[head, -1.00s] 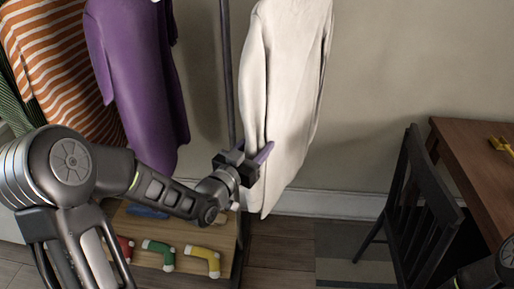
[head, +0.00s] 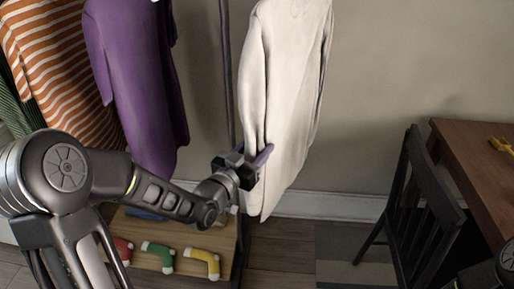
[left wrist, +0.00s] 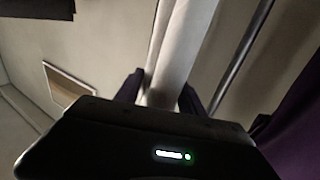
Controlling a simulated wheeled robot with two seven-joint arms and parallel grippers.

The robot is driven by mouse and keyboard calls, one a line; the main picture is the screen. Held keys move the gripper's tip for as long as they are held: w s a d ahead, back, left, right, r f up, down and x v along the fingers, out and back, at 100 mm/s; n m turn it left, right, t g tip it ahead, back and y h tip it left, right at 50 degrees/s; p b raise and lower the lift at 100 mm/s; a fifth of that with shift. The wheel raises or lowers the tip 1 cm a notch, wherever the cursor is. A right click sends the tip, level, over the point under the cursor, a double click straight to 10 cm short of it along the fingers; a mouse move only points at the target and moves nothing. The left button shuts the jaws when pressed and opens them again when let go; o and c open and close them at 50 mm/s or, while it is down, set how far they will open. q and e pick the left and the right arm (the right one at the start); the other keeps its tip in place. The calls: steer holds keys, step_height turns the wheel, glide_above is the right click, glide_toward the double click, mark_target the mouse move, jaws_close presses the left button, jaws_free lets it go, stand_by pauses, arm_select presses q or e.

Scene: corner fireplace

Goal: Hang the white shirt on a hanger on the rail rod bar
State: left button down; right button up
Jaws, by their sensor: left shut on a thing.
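The white shirt (head: 285,90) hangs upright at the upper middle of the head view, to the right of the rack's dark upright pole (head: 227,75). Its top, any hanger and the rail bar are out of the picture. My left gripper (head: 262,160) is at the shirt's left edge, low on the sleeve side, with its purple-grey fingers shut on the cloth. In the left wrist view, a pale strip of the shirt (left wrist: 182,45) runs between the two fingers (left wrist: 160,92). My right gripper is not in view.
A purple garment (head: 135,80) and an orange-striped one (head: 60,60) hang left of the pole. A low wooden shelf (head: 190,240) holds coloured boots or socks. A dark chair (head: 425,200) and brown table (head: 480,165) stand right. The wall between shirt and chair is clear.

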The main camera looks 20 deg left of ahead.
arm_select(q)
steer(key=shift+r, duration=0.1)
steer(key=c, duration=0.6)
jaws_free()
